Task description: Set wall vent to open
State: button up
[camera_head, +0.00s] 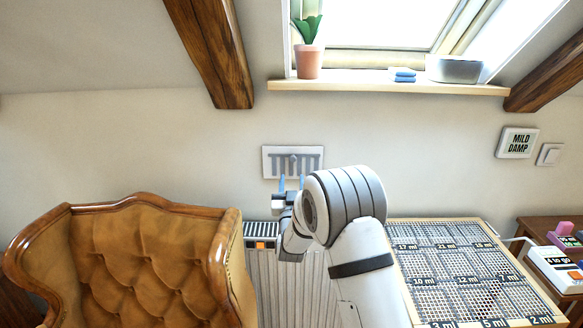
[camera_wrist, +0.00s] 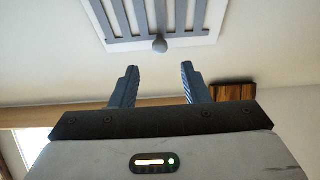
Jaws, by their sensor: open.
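The wall vent (camera_head: 291,162) is a white rectangular plate with grey vertical slats, mounted on the wall below the window. A small round grey knob (camera_wrist: 160,45) sits at the edge of the slats in the wrist view, on the vent (camera_wrist: 205,38). My gripper (camera_head: 291,183) is just below the vent in the head view, with its blue-grey fingers pointing at it. In the wrist view my gripper (camera_wrist: 159,70) is open and empty, with the knob beyond the gap between the fingertips. The knob appears apart from both fingers.
A tufted brown armchair (camera_head: 145,265) stands at the left. A white radiator (camera_head: 280,285) is below the vent, partly behind my arm. A mesh-topped rack (camera_head: 465,270) with labels is at the right. The window sill (camera_head: 385,86) holds a potted plant (camera_head: 308,60).

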aim_at(292, 160)
jog(key=p+x, duration=0.1)
jog(key=x, duration=0.6)
jog(key=shift+w+r, duration=0.2)
jog(key=shift+w, duration=0.05)
